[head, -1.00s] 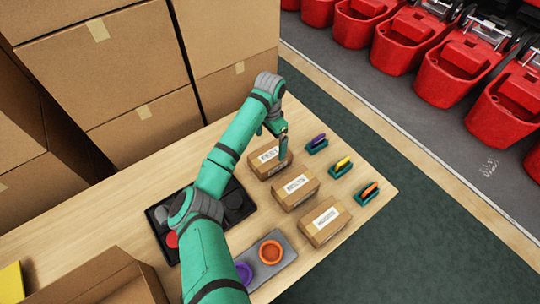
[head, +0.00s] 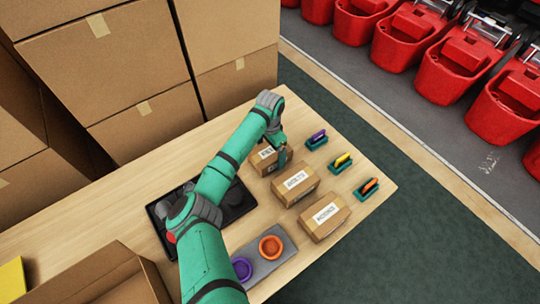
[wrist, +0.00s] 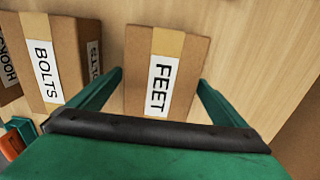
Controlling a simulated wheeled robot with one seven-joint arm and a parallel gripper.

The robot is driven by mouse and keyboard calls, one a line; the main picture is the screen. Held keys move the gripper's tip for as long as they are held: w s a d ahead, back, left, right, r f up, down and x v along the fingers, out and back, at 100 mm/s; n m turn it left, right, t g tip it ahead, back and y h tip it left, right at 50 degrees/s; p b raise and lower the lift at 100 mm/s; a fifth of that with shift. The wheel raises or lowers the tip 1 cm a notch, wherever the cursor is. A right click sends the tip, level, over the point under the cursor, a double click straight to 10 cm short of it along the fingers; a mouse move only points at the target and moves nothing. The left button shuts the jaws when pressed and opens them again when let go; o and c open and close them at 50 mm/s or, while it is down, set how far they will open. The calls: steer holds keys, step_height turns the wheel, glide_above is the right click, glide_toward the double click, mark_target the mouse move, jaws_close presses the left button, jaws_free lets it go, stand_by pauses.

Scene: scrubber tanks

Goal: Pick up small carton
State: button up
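Three small brown cartons stand in a row on the wooden table. The farthest one, labelled FEET (wrist: 180,45), is a small carton (head: 262,168) partly hidden by my gripper in the head view. The middle carton, labelled BOLTS (head: 296,186), also shows at left in the wrist view (wrist: 65,35). The nearest carton (head: 325,217) has a label too small to read in the head view. My gripper (head: 276,156) is open at the FEET carton; in the wrist view its fingers (wrist: 158,85) lie on either side of that carton. I cannot tell whether they touch it.
Three teal holders with purple (head: 318,136), yellow (head: 342,160) and orange (head: 369,184) tops stand right of the cartons. A black tray (head: 238,210) and a grey tray (head: 284,252) with purple and orange rings lie left. Large boxes (head: 110,60) stand behind.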

steer(key=c, duration=1)
steer(key=shift+r, duration=0.15)
